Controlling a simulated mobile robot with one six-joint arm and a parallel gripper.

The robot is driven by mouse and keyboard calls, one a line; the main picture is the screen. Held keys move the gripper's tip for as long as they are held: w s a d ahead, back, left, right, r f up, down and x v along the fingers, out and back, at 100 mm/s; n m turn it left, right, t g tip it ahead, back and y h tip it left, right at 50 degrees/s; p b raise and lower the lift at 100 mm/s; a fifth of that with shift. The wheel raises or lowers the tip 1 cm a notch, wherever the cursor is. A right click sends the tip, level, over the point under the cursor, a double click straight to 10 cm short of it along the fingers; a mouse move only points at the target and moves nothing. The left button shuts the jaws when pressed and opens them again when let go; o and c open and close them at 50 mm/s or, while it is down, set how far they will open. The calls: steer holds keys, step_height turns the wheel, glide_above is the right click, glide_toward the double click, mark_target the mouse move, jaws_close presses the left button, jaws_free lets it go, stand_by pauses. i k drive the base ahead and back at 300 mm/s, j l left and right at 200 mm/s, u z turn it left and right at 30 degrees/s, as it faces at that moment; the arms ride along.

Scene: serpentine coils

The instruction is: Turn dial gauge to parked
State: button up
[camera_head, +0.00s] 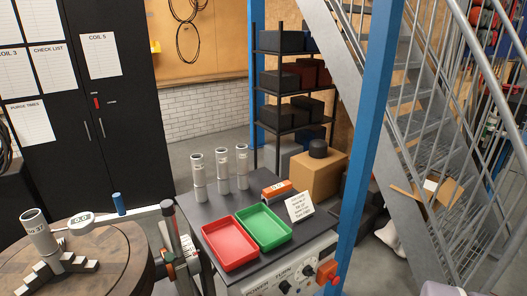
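A pale round gauge (80,219) with a small readout that looks like "0.0" is at the back left of the round wooden table (118,262). A thin stem runs left from it toward a grey labelled cylinder (39,232), which stands tilted over a stepped grey block (62,268). I cannot tell whether stem and cylinder touch. A small orange device (277,189) with a pale face sits at the back of the dark bench. I cannot read a "parked" mark on anything. My gripper is not in view.
The dark bench (213,220) holds a red tray (230,240), a green tray (263,228), several upright grey cylinders (222,172) and a sign (299,206). Its front panel has knobs (284,287). A blue post (367,130) and metal stairs (418,150) stand right.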

mark_target(81, 224)
steer(key=u, duration=1.4)
